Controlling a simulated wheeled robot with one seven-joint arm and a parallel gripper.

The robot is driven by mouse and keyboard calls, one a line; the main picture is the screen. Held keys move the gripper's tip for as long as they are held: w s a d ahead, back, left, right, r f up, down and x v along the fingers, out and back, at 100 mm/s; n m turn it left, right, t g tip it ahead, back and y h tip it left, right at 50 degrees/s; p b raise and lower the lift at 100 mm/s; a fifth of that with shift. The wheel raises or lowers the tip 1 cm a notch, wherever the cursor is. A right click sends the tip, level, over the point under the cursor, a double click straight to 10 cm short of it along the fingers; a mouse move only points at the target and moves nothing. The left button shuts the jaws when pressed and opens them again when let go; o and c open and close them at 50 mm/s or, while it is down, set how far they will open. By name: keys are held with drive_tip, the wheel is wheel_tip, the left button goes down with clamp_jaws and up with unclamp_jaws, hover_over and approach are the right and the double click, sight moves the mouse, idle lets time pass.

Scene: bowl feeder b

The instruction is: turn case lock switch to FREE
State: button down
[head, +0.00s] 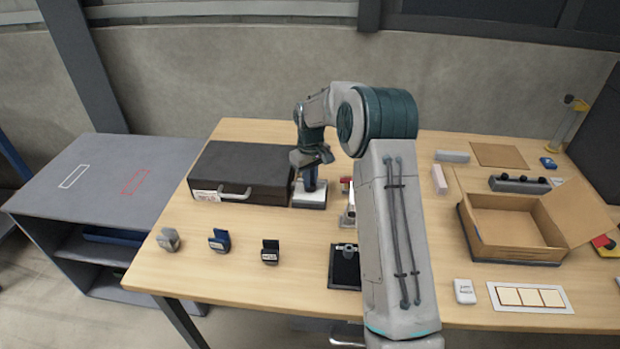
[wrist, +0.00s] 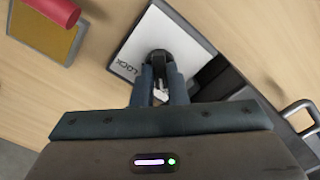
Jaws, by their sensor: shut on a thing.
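The case lock switch has a white plate (head: 310,200) standing on the table just right of the closed black case (head: 240,170). In the wrist view, the plate (wrist: 130,62) shows the printed word LOCK to the left of a black knob (wrist: 159,56). My gripper (head: 311,183) points down over the plate; in the wrist view its two blue fingers (wrist: 159,76) are shut on the knob. A small white pointed piece shows between the fingers. No FREE marking is visible, and the fingers hide part of the knob and plate.
The case's handle (head: 234,194) faces the front. A red-topped object (wrist: 52,10) is near the plate. An open cardboard box (head: 480,242) is at right. Bare table lies in front of the case.

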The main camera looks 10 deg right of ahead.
drive_tip(key=shift+w+r+n, duration=0.1)
drive_tip(key=shift+r+n, duration=0.05)
drive_tip(key=shift+n, duration=0.15)
drive_tip(key=c, duration=1.4)
unclamp_jaws()
drive_tip(key=shift+c, duration=0.2)
wheel_tip(320, 180, up, 14)
drive_tip(key=shift+b, duration=0.45)
